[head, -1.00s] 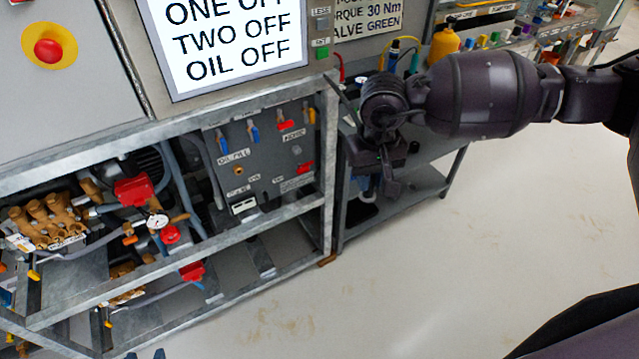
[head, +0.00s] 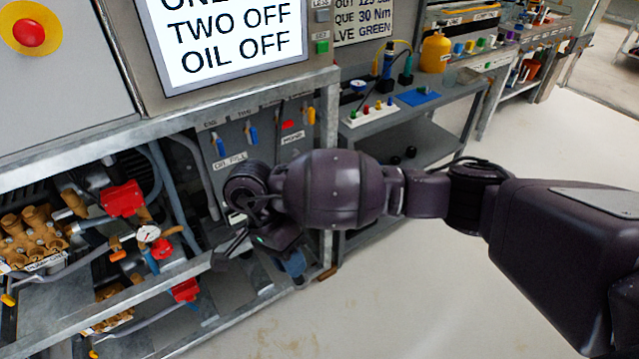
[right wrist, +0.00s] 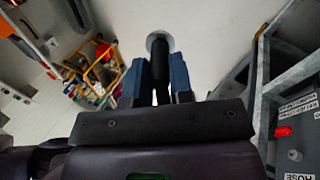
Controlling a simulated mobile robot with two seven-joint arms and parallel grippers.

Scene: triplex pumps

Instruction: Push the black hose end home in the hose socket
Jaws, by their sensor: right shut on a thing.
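My right gripper (head: 290,265) is in front of the lower part of the grey valve panel (head: 262,138), its blue fingers pointing down. In the right wrist view, my right gripper (right wrist: 160,62) is shut on the black hose end (right wrist: 161,72), which lies between the two blue fingers. A round grey piece shows at its far tip. Pale floor is behind it, so it is apart from the panel. The hose socket is not clearly seen; a HOSE label (right wrist: 318,177) shows at the lower right of the wrist view. My arm hides the lower panel in the head view. My left gripper is not in view.
The galvanised frame rail (head: 205,260) runs below the panel. Brass pumps (head: 35,238), a gauge (head: 148,233) and red valve parts (head: 122,199) sit left. A grey bench (head: 420,115) with small tools stands behind my arm. The floor at lower right is open.

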